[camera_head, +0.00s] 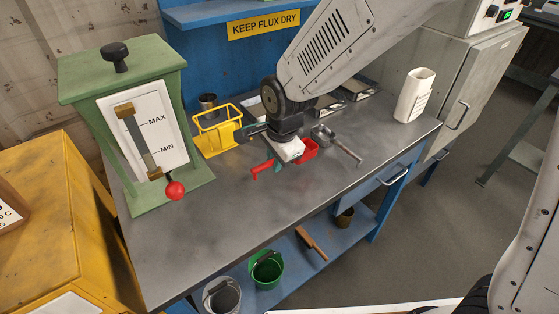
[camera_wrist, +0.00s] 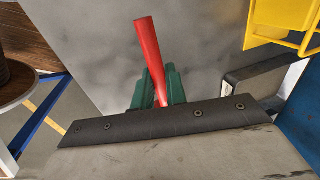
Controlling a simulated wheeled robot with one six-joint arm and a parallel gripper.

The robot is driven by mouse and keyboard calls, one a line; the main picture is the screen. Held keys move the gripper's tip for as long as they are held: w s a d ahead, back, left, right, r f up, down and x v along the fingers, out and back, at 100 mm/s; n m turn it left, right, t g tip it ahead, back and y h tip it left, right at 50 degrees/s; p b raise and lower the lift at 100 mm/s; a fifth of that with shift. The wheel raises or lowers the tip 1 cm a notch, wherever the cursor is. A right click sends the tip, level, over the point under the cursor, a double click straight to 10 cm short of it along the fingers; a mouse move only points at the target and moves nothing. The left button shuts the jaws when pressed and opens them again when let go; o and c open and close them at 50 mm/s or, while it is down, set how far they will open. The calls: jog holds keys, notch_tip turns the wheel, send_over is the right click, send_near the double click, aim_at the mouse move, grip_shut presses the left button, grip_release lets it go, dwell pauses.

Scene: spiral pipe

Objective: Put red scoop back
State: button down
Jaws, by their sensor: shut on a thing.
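The red scoop is in my gripper (camera_head: 279,166). In the head view its red handle (camera_head: 261,171) sticks out to the left of the fingers, and its red bowl (camera_head: 310,149) shows to the right. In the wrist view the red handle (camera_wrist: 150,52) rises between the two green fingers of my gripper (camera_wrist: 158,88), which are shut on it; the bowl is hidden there. The scoop is over the grey bench top (camera_head: 240,208); I cannot tell whether it touches the bench.
A yellow wire holder (camera_head: 213,131) stands behind and left of the scoop. A grey metal scoop (camera_head: 340,146) lies just to the right. A green box with a gauge (camera_head: 130,70) and red-knobbed lever (camera_head: 175,190) stands left. A white container (camera_head: 414,96) stands far right. The front bench is clear.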

jog(key=shift+w+d+f, duration=0.1)
jog(key=shift+w+d, duration=0.25)
jog(key=shift+w, duration=0.4)
jog(key=shift+w+d+f, duration=0.1)
jog(key=shift+w+d, duration=0.2)
jog(key=shift+w, duration=0.4)
jog(key=shift+s+d+x, duration=0.1)
jog(key=shift+x, duration=0.75)
jog(key=shift+s+d+x, duration=0.1)
jog(key=shift+x, duration=0.75)
jog(key=shift+f, duration=0.15)
jog(key=c, duration=1.4)
grip_release()
jog(key=v, duration=1.2)
jog(key=shift+s+d, duration=0.15)
jog(key=shift+s, duration=0.05)
